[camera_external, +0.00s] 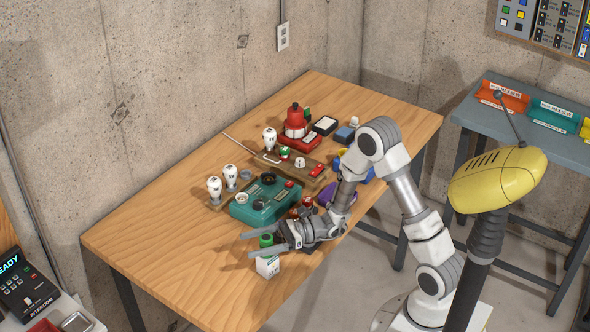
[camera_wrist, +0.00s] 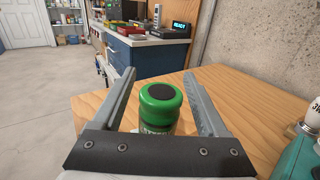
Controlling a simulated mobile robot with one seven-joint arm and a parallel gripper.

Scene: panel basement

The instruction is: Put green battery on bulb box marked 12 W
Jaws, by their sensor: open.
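In the wrist view the battery (camera_wrist: 160,103) has a dark disc on top and sits between the two fingers, with gaps at the sides. My gripper (camera_external: 248,245) is open around it, its fingers pointing left; it also shows in the wrist view (camera_wrist: 159,76). A small white and green box (camera_external: 268,267) is directly below the battery in the external view. Its marking is too small to read. A finger hides whether the battery rests on it.
A teal device (camera_external: 263,201) with dials stands behind my gripper on the wooden table (camera_external: 160,245). A wooden board (camera_external: 290,168), a red device (camera_external: 296,124) and other small items fill the back. The table's left end is clear.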

